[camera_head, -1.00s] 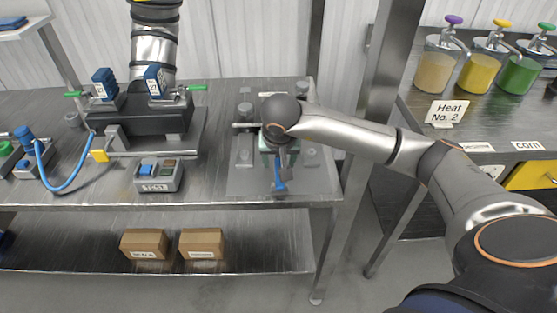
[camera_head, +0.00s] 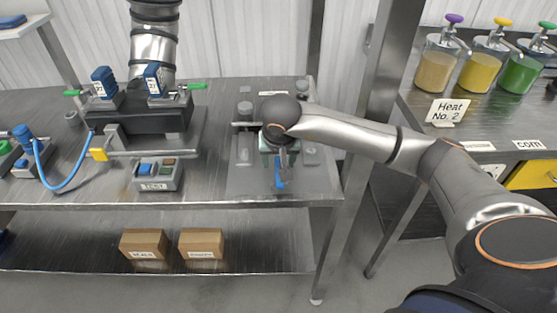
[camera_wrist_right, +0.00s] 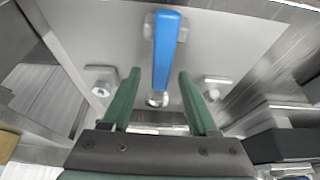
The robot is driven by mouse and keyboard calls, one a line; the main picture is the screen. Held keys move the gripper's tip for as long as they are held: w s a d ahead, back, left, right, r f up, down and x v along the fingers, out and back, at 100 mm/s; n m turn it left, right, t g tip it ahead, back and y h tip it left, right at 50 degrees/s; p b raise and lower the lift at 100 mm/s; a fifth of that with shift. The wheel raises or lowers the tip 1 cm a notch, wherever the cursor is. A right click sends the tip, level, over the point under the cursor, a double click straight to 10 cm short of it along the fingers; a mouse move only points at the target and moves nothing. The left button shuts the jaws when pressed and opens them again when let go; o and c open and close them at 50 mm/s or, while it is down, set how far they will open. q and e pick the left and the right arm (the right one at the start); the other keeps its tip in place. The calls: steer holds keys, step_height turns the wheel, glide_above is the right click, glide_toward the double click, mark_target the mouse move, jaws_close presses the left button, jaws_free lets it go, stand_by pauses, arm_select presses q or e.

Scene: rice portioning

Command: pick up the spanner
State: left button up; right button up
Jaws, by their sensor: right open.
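The spanner (camera_wrist_right: 166,52) has a blue handle and lies on a grey plate. In the right wrist view it runs down the middle, its metal end between the fingers. In the head view only part of the blue handle (camera_head: 280,174) shows, just in front of my right gripper (camera_head: 280,156); the rest is hidden by the gripper and wrist. In the wrist view the right gripper's green fingers (camera_wrist_right: 158,76) are apart, one on each side of the spanner, with gaps to it. My left gripper is not in view.
Metal knobs and blocks stand on the plate (camera_head: 240,182) around the spanner. A black fixture (camera_head: 150,122) with blue parts and green-tipped levers, and a button box (camera_head: 158,178), stand to the left. A steel post (camera_head: 385,80) rises behind my right arm. Two cardboard boxes (camera_head: 201,243) sit below.

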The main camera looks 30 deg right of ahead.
jaws_close()
stand_by(0.3)
stand_by(0.3)
